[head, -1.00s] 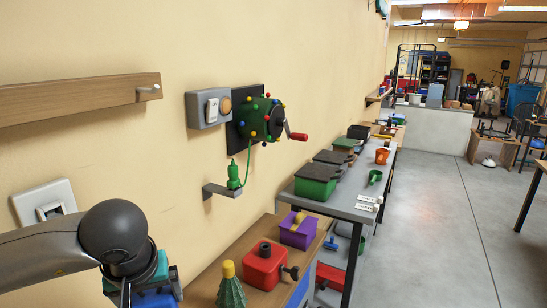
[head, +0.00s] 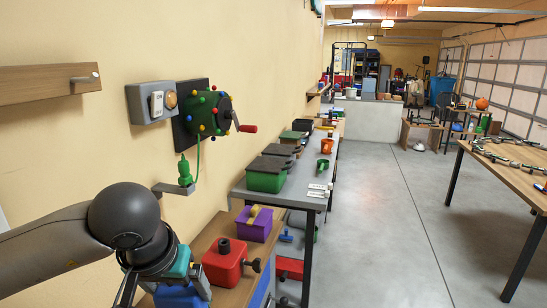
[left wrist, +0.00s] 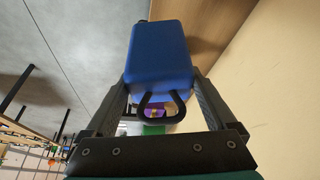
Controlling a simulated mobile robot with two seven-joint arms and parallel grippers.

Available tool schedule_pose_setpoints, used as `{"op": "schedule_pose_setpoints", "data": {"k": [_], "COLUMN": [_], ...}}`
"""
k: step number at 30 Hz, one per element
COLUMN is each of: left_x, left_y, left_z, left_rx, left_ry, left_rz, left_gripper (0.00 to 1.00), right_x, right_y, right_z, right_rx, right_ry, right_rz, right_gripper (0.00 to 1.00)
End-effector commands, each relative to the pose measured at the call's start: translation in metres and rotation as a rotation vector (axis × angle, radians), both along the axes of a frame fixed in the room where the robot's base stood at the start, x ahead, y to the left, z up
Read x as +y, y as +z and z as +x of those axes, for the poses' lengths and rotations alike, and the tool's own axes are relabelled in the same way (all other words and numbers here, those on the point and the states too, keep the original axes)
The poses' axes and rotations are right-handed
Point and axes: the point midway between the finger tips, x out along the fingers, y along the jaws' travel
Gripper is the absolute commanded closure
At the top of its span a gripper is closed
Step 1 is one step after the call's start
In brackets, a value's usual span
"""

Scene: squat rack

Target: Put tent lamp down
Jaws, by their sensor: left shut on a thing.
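The tent lamp (left wrist: 160,55) shows in the left wrist view as a blue, rounded box with a black loop handle. My left gripper (left wrist: 161,80) is shut on it, with one finger on each side. In the head view, the blue body (head: 181,297) shows at the bottom edge, partly hidden by my left wrist and gripper. It is held by the left end of a wooden bench top (head: 208,238). Whether it touches the wood cannot be told. My right gripper is not in view.
A red box with a black knob (head: 224,262) stands just right of the held lamp. A purple box (head: 254,226) is behind it. A grey table (head: 302,196) with green bins (head: 266,174) lies farther on. A crank device (head: 210,112) and a shelf (head: 40,92) are on the wall.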

Motion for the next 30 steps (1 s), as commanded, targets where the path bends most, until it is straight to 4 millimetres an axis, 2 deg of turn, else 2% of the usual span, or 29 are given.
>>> {"op": "schedule_pose_setpoints", "data": {"k": [1, 3, 14, 17, 24, 30], "left_x": [0.0, 0.0, 0.003, 0.013, 0.055, 0.082], "left_y": [-0.009, -0.012, -0.011, -0.011, -0.004, 0.004], "left_z": [0.001, 0.001, 0.001, 0.003, 0.007, 0.009], "left_rx": [-0.003, -0.004, 0.0, 0.009, 0.021, 0.005], "left_ry": [0.001, 0.001, -0.006, -0.031, -0.157, -0.248], "left_rz": [0.0, -0.001, -0.003, -0.008, -0.013, -0.005], "left_gripper": [0.59, 0.59, 0.59, 0.59, 0.59, 0.59], "right_x": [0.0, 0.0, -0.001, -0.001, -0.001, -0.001], "right_y": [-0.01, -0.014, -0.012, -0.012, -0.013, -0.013], "right_z": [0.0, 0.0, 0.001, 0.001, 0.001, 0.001], "right_rx": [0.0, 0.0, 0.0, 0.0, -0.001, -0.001], "right_ry": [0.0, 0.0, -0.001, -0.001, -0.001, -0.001], "right_rz": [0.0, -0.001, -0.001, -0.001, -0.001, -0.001], "right_gripper": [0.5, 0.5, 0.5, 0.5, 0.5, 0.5]}}
